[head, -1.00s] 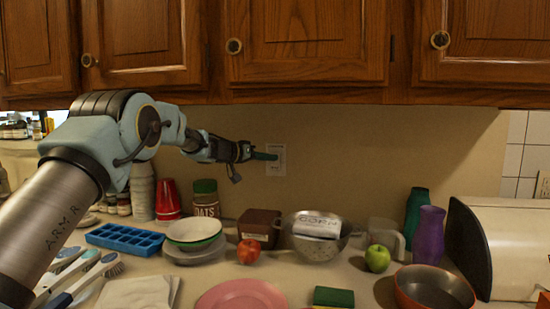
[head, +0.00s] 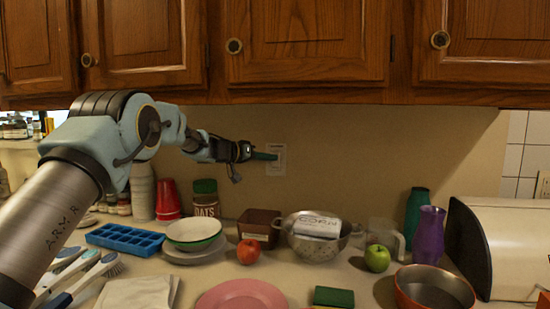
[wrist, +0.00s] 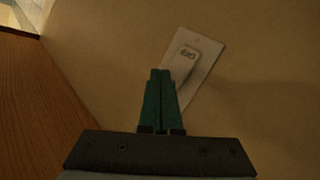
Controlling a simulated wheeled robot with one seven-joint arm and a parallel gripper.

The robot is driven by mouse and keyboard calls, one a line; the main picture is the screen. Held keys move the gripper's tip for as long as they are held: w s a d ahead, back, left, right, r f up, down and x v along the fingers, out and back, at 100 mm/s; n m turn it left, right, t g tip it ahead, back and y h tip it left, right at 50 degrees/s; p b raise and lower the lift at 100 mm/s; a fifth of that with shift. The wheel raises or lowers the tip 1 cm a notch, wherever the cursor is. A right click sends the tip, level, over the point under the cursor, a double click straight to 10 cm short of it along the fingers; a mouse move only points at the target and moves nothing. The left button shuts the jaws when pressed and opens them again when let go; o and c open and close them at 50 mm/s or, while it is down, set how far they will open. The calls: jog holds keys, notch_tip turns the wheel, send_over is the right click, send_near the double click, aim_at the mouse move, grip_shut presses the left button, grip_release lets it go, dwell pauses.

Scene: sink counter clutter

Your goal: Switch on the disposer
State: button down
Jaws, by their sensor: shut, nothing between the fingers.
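A white switch plate (head: 276,160) is on the wall below the cabinets. In the wrist view the plate (wrist: 210,62) carries a raised rocker (wrist: 187,62) with small dark lettering that I cannot read for sure. My gripper (head: 274,156) has green fingers and points at the plate from the left. In the wrist view the gripper (wrist: 160,73) is shut and empty, its tips at the lower left edge of the plate and rocker. I cannot tell whether the tips touch it. The fingers hide part of the plate.
Wooden cabinets (head: 305,45) hang above my arm. The wall around the plate is bare.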

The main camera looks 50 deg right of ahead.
jog(key=shift+d, duration=0.1)
jog(key=shift+w+d, duration=0.25)
jog(key=shift+w+d+r, duration=0.1)
jog(key=shift+w+d, duration=0.05)
jog(key=shift+d, duration=0.15)
dwell(0.6)
jog(key=shift+a+b, duration=0.15)
jog(key=shift+b, duration=0.35)
jog(key=shift+s+a+f+b, duration=0.25)
jog(key=shift+s+a+b, duration=0.2)
jog(key=shift+b, duration=0.9)
jog(key=shift+r, duration=0.1)
jog(key=shift+a, duration=0.1)
